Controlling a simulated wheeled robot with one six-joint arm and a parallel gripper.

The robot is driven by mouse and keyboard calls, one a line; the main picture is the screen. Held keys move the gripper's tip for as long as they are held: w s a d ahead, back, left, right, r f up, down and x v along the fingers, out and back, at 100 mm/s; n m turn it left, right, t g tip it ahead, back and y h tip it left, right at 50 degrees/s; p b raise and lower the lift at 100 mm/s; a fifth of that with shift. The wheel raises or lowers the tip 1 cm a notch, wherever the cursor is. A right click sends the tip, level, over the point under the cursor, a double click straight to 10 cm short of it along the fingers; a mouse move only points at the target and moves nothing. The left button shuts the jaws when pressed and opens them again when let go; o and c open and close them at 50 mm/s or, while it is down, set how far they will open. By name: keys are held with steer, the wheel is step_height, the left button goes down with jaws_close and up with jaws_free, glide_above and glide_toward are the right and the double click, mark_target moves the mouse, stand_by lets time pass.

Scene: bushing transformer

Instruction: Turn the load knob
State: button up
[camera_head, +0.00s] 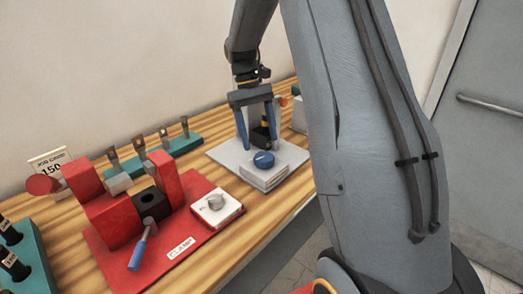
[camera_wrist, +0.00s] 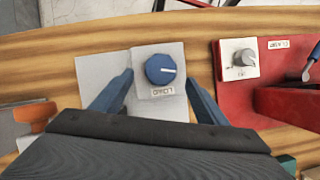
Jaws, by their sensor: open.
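The load knob (camera_wrist: 160,69) is a round blue dial with a white pointer line. It sits on a light grey box with a label reading LOAD, and also shows in the head view (camera_head: 264,159). My gripper (camera_head: 258,146) is open, with its blue fingers pointing down above the grey plate (camera_head: 232,150). In the wrist view my gripper (camera_wrist: 165,95) has one finger on each side of the knob, apart from it. The fingers look a little behind the knob, toward the wall. A dark block with a yellow part shows between the fingers in the head view.
A red clamp (camera_head: 120,215) on a red base labelled CLAMP stands left of the load box. A white box with a grey knob (camera_head: 216,203) lies between them. Teal racks (camera_head: 160,153) with tools stand at the back and far left.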

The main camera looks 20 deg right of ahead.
steer(key=shift+v, duration=1.1)
